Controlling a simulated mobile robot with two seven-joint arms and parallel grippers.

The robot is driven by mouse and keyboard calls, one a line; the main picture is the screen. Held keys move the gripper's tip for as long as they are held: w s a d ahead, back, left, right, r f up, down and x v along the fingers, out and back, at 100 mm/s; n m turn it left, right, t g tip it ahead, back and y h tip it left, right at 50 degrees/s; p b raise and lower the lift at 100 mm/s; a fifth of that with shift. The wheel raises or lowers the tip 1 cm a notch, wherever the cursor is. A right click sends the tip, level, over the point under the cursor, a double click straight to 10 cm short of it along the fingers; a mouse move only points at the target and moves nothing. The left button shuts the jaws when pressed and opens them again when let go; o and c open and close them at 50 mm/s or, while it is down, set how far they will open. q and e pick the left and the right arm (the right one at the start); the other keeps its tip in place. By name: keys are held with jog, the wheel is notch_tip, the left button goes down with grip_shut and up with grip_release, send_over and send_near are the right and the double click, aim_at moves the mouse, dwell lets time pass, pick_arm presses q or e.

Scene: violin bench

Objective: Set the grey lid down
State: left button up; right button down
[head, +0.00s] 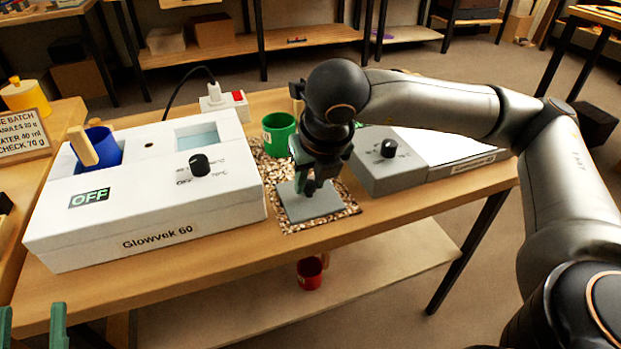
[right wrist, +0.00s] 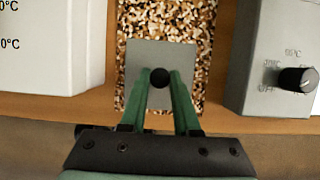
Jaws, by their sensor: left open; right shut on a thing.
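The grey lid (head: 318,207) is a flat square plate with a black knob (right wrist: 160,77). My right gripper (head: 309,186) is shut on the knob from above, and its green fingers show on both sides of it in the right wrist view (right wrist: 160,85). The lid is level over the front part of the speckled cork mat (head: 347,207); I cannot tell whether it touches the mat or is just above it. My left gripper (head: 32,322) is open and empty at the lower left of the head view, its two green fingertips apart.
The white Glowvek 60 box (head: 230,212), with a blue cup (head: 104,150) in it, stands left of the mat. A grey heater unit (head: 385,180) stands to the right. A green mug (head: 279,132) is behind the lid. A red mug (head: 310,274) is on the lower shelf.

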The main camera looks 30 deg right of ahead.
pick_arm(q)
jog(key=shift+r, duration=0.25)
pick_arm(e)
jog(key=c, duration=0.6)
grip_release()
jog(key=shift+c, duration=0.2)
jog(key=shift+r, duration=0.1)
jog(key=p+v, duration=0.1)
jog(key=v, duration=0.5)
jog(key=shift+p, duration=0.4)
pick_arm(q)
notch_tip(320, 180, down, 16)
jog(key=w+a+n+g+y+p, duration=0.1)
jog(key=w+n+g+y, duration=0.1)
jog(key=n+g+y, duration=0.2)
jog(key=shift+g+y, duration=0.3)
jog(key=shift+g, duration=0.7)
pick_arm(e)
notch_tip(320, 180, up, 6)
send_over(314, 206)
jog(key=s, duration=0.3)
jog(key=shift+w+a+f, duration=0.25)
pick_arm(q)
jog(key=shift+f, duration=0.1)
